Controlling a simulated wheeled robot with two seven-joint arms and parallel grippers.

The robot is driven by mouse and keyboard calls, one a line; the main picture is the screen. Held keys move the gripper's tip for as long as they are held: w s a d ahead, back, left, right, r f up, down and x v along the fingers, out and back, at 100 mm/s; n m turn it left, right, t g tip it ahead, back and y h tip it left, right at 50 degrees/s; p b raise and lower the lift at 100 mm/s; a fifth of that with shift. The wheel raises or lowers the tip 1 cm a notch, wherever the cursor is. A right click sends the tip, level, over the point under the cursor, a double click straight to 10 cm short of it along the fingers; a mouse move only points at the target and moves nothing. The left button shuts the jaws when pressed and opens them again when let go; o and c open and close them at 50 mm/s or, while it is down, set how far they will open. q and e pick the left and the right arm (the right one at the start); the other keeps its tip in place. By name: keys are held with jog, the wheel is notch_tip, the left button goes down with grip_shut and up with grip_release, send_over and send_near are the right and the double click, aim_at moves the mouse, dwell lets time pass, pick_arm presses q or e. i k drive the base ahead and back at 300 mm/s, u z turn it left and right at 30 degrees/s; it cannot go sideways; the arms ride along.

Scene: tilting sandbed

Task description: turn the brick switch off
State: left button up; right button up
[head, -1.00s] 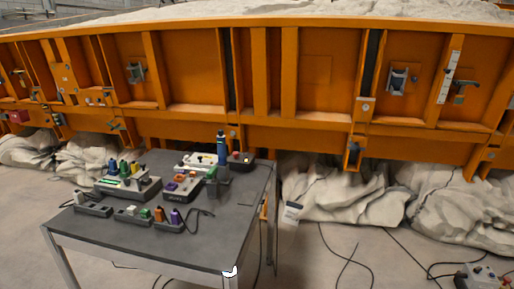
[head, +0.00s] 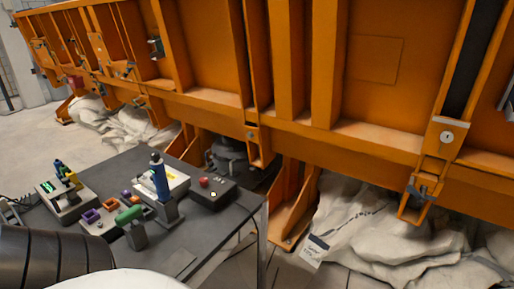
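I cannot make out with certainty which thing is the brick switch. A dark box (head: 212,195) with a red button and a small light knob lies near the right edge of the grey table; its on or off state cannot be read. A blue upright cylinder (head: 159,177) on a grey stand is left of it. A green handle-like piece (head: 129,215) on a grey stand is in front. A dark ribbed part and a white part of my own body show at the bottom left. Neither gripper's fingertips show.
The table (head: 215,235) is bare at its front right. A device with colored knobs (head: 65,199) and a tray of purple and orange pieces (head: 101,217) stand at left. The orange sandbed wall (head: 375,60) rises behind. Pale sacks (head: 375,225) lie to the right.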

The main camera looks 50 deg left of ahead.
aim_at(203, 181)
jog(key=i, duration=1.5)
jog(key=u, duration=2.35)
